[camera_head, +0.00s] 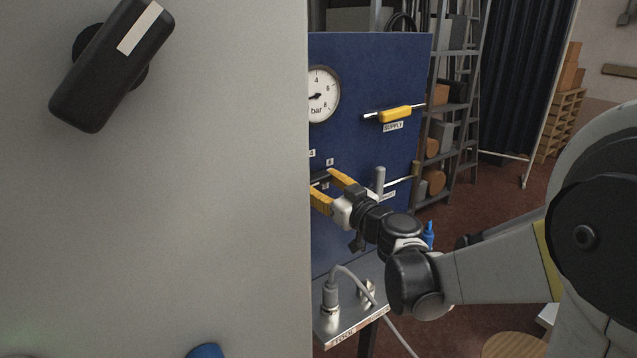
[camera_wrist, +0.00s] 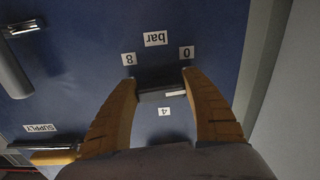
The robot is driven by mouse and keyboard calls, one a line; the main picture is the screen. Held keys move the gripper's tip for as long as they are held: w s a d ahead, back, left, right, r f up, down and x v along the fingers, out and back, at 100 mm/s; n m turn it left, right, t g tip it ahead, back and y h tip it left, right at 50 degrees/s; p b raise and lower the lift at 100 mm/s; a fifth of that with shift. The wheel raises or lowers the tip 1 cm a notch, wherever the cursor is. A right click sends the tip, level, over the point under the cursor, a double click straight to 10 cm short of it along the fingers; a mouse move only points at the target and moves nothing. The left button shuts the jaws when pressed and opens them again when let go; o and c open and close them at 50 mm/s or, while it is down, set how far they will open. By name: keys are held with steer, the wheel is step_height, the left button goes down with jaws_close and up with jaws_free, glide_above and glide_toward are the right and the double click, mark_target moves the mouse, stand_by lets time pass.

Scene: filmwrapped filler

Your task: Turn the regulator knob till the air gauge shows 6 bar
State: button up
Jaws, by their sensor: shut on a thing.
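The round white air gauge (camera_head: 322,95) is on the blue panel (camera_head: 375,75), its left side hidden by a grey surface. Its short black needle points left, toward the low side; the exact reading is too small to tell. The regulator knob (camera_wrist: 158,97), a dark bar with a white stripe on its right half, sits among labels 0, 4, 8 and bar, upside down in the wrist view. The stripe points toward the side with the 0 label. My gripper (camera_head: 322,182) is shut on the knob, with one yellow finger at each end in the wrist view (camera_wrist: 161,82).
A large grey surface (camera_head: 180,220) with a black handle (camera_head: 105,75) fills the left foreground. A yellow supply lever (camera_head: 395,114) and a grey handle (camera_head: 380,178) are right of the knob. A metal shelf (camera_head: 345,328) with a cable connector is below.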

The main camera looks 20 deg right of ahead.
steer(key=m, duration=0.5)
steer(key=shift+a+m, duration=0.15)
steer(key=shift+m, duration=0.15)
steer(key=m, duration=0.4)
steer(key=shift+a+r, duration=0.1)
steer(key=shift+r, duration=0.05)
steer(key=m, duration=0.5)
steer(key=shift+s+r+m, duration=0.1)
steer(key=shift+m, duration=0.3)
steer(key=m, duration=0.4)
steer(key=shift+r+m, duration=0.1)
steer(key=shift+m, duration=0.2)
steer(key=m, duration=0.5)
steer(key=shift+r, duration=0.15)
steer(key=m, duration=1)
steer(key=shift+d+r, duration=0.1)
steer(key=shift+d, duration=0.1)
steer(key=shift+d+m, duration=0.1)
steer(key=shift+m, duration=2.3)
